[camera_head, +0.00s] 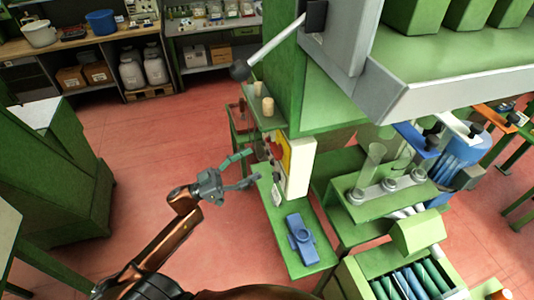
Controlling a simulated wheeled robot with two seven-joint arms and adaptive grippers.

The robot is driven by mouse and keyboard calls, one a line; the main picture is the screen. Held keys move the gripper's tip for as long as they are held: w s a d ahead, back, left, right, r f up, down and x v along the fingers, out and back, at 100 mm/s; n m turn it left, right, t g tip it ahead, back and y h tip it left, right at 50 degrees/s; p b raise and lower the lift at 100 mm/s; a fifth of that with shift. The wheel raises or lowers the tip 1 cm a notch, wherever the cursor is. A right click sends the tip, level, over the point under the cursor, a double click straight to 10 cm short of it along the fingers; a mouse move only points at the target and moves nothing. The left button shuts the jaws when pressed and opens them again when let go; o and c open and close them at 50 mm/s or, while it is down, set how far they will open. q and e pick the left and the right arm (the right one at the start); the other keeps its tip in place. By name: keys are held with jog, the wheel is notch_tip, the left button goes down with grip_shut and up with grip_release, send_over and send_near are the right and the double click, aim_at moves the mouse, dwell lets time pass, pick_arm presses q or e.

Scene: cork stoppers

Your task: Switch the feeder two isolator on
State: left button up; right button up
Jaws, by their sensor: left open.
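A cream switch box (301,166) stands on a narrow green shelf in the middle of the view. Its left-facing side has a yellow plate (287,156) with a red part on it, seen at a steep angle. I cannot read any label, so I cannot tell which isolator this is or its position. My left gripper (257,167) is open and empty, its two fingers pointing right toward the yellow plate. The fingertips are close to the box's face; whether they touch it is unclear. My right gripper is not in view.
A blue object (303,240) lies on the green shelf (312,265) below the box. A large green machine with a ball-ended lever (273,48) overhangs above. A glass-holding green stand (385,203) is to the right. Red floor at left is clear.

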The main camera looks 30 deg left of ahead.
aim_at(277, 151)
pick_arm(q)
jog(key=p+x, duration=0.1)
jog(key=x, duration=0.5)
jog(key=shift+w+d, duration=0.2)
jog(key=shift+w, duration=0.15)
jog(key=shift+c, duration=0.5)
jog(key=c, duration=1.1)
jog(key=shift+o, duration=0.2)
jog(key=shift+m, duration=0.4)
jog(key=shift+w+a+r+m+g+h+b, duration=0.15)
jog(key=shift+m+g+b, duration=1.2)
jog(key=shift+m, duration=2.2)
jog(key=shift+w+a+r+m+g+h+b, duration=0.2)
jog(key=shift+m+g+b, duration=1.1)
jog(key=shift+m, duration=2.3)
jog(key=shift+s+a+r+m+g+h+b, duration=0.2)
jog(key=shift+m+g+b, duration=1.15)
jog(key=shift+m, duration=2.2)
jog(key=shift+w+d+g+p, duration=0.15)
jog(key=shift+g+p, duration=0.25)
jog(key=shift+p, duration=0.05)
